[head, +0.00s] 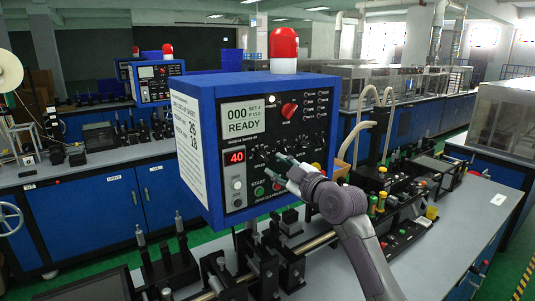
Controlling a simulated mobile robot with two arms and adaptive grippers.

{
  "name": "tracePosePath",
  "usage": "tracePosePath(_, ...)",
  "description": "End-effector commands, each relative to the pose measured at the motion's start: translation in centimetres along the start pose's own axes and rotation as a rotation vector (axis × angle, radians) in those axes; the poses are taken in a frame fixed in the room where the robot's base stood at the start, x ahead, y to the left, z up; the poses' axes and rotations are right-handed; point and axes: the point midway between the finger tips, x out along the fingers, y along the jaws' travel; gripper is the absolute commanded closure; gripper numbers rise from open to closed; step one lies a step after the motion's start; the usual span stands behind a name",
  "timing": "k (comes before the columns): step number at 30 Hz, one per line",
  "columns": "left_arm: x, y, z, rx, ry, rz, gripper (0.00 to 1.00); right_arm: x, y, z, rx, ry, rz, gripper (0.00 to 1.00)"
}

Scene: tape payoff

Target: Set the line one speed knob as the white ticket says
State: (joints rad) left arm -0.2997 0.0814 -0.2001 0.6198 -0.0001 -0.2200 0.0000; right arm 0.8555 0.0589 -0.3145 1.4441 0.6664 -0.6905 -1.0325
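The blue control box (240,85) stands in the middle of the head view with its dark front panel facing right. A white ticket (188,140) is on its left side; its small print is unreadable, but large figures seem to read 26 and 18. The screen (242,118) shows 000 READY, and the red display (235,157) shows 40. My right gripper (277,165) is at the panel, right of the red display, over the printed dial marks. It hides the speed knob, so I cannot tell its setting, contact or finger opening. My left gripper is out of view.
A red knob (289,110) is higher on the panel, and a green button (259,191) is below. A red beacon (284,50) tops the box. Fixtures and a rail (310,244) crowd the bench below. The grey benchtop (440,240) is bare at right.

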Motion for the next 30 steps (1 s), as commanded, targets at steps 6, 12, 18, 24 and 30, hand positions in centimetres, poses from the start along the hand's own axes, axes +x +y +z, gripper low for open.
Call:
tracePosePath(6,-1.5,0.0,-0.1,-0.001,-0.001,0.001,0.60,3.6,0.2,-0.2,0.003,0.000,-0.001,0.63)
tracePosePath(12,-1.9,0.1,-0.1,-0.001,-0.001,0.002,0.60,5.0,0.0,-0.1,0.002,0.001,-0.001,0.63)
tracePosePath(18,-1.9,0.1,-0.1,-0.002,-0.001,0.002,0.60,5.3,0.0,0.0,0.000,0.000,0.001,0.63)
tracePosePath(24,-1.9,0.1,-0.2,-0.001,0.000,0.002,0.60,5.3,0.0,0.0,0.000,0.000,0.000,0.73)
tracePosePath(30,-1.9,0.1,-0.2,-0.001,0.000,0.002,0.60,5.3,0.0,0.0,0.001,0.000,0.000,1.00)
